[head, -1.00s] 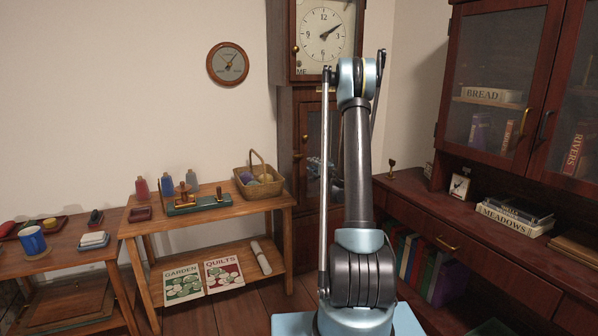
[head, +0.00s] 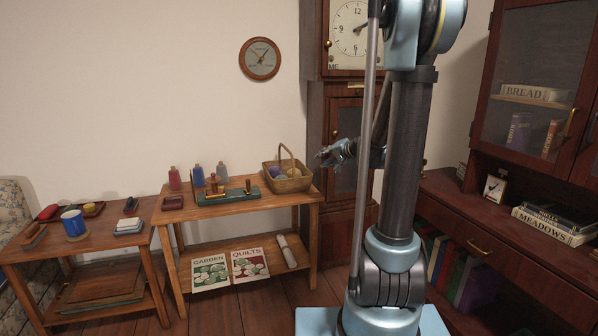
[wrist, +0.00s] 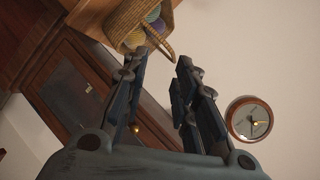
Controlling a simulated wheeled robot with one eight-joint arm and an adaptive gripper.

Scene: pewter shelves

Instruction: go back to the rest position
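My gripper (head: 330,153) shows small in the head view, left of my upright arm and in front of the tall clock's case. In the wrist view my gripper (wrist: 160,82) has its two fingers spread apart, with wall showing between the tips and nothing held. It is open and empty. The fingers hang in the air, apart from the wicker basket (head: 303,184) at the right end of the middle table. The basket also shows at the top of the wrist view (wrist: 125,22), with balls of yarn in it.
A tall clock (head: 352,28) stands behind my arm. A dark cabinet (head: 480,225) fills the right side. Some floor is bare in front.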

